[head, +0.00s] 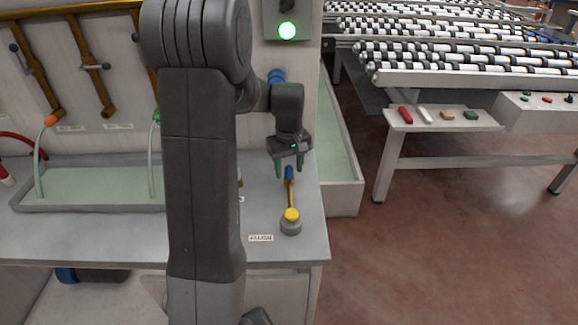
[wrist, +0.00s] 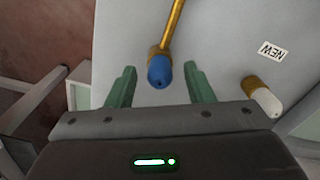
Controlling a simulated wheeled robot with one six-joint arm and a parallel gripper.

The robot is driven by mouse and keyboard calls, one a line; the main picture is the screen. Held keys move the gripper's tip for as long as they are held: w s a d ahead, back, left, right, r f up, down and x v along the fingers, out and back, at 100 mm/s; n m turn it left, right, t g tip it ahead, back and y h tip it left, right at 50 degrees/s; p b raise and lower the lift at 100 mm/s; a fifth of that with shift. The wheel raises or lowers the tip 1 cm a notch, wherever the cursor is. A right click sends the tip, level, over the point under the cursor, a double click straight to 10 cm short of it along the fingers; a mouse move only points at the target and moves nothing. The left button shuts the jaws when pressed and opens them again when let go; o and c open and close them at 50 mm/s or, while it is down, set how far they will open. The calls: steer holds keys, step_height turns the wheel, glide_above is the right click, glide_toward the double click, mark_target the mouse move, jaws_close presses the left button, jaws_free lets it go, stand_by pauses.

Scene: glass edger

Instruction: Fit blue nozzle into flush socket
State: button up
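The blue nozzle (head: 289,172) is a short blue piece with a thin brass tube running from it toward the bench's front edge. In the wrist view the blue nozzle (wrist: 160,71) shows a small dark hole in its end. My gripper (head: 291,166) is open above the bench, close to the nozzle. In the wrist view the green fingertips of my gripper (wrist: 161,82) stand on either side of the nozzle, with a gap on both sides. A grey round fitting (head: 291,228) with a yellow top (head: 292,214) stands near the FLUSH label (head: 261,238); any socket opening is hidden.
A white-tipped brass piece (wrist: 266,100) lies beside the NEW label (wrist: 271,49). A shallow basin (head: 100,190) with hoses is at the left, and a trough (head: 343,150) runs along the bench's right side. A roller conveyor (head: 470,75) stands at the back right.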

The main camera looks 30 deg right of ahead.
step_height(320, 180, up, 14)
stand_by(0.6)
steer(key=shift+f, duration=0.1)
step_height(320, 180, down, 14)
steer(key=shift+r, duration=0.2)
steer(key=shift+r+p, duration=0.3)
steer(key=shift+r, duration=0.05)
stand_by(0.4)
